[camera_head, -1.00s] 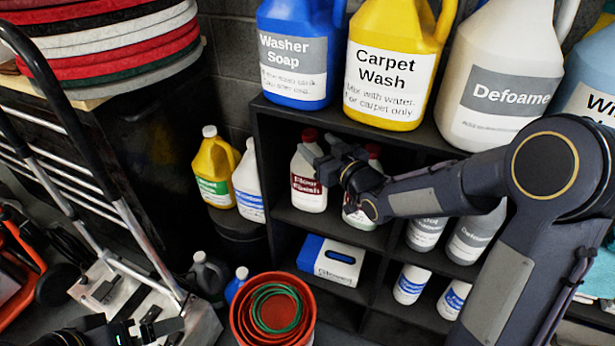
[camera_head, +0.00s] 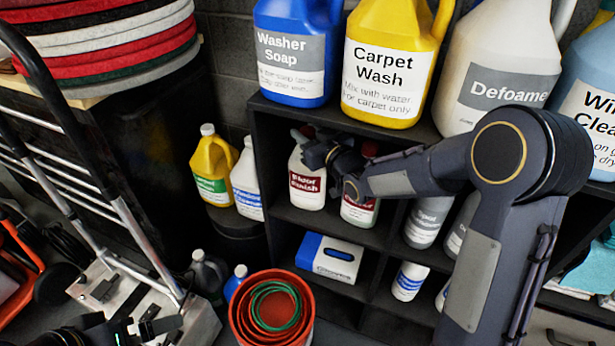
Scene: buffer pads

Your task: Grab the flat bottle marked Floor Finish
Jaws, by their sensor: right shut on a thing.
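The white bottle marked Floor Finish (camera_head: 307,188) stands upright on the upper shelf of the black rack, with a dark red label. My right gripper (camera_head: 308,148) is at its upper part, shut on it. The gripper hides part of the bottle's top and cap. A second white bottle with a red label (camera_head: 358,212) stands to its right, partly hidden behind my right arm. My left gripper (camera_head: 150,326) shows dark at the bottom left edge, away from the bottles; its jaws are unclear.
Large jugs, such as Washer Soap (camera_head: 290,55) and Carpet Wash (camera_head: 385,65), stand on top of the rack (camera_head: 262,150). A blue and white box (camera_head: 330,258) lies on the shelf below. A red bucket (camera_head: 272,312) stands in front.

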